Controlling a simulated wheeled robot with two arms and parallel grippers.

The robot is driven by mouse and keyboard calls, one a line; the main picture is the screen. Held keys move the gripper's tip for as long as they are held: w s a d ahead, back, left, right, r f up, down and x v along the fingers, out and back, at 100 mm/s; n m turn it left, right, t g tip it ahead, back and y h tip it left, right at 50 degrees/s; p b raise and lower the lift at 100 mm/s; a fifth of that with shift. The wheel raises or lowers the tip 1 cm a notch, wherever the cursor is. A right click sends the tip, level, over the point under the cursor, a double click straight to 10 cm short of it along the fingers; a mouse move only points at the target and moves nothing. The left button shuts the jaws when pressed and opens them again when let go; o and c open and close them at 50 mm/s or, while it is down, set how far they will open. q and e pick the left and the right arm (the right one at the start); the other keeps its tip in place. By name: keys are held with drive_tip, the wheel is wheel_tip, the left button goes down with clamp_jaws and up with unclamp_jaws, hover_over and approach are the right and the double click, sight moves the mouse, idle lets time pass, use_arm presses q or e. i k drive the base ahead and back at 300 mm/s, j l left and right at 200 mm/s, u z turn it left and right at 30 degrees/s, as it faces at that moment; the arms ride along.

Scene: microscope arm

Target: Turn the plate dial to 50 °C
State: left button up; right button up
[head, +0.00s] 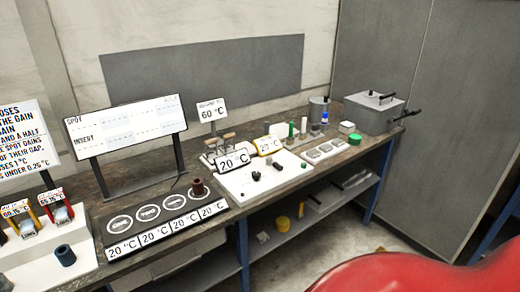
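A white board (242,187) lies on the bench in the head view, with a 20 °C sign (233,160) at its back edge. Small dark knob-like pieces (255,176) sit on it; I cannot tell which of them, if any, is the plate dial. Neither of my grippers is in view.
A sign reading 60 °C (212,110) stands behind the board. A grey lidded box (374,112) is at the bench's far right end. A whiteboard (126,122) stands at the left. Below is a shelf (290,225). Open floor lies in front of the bench.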

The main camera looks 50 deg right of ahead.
sight(256, 174)
drive_tip(key=z, duration=1.5)
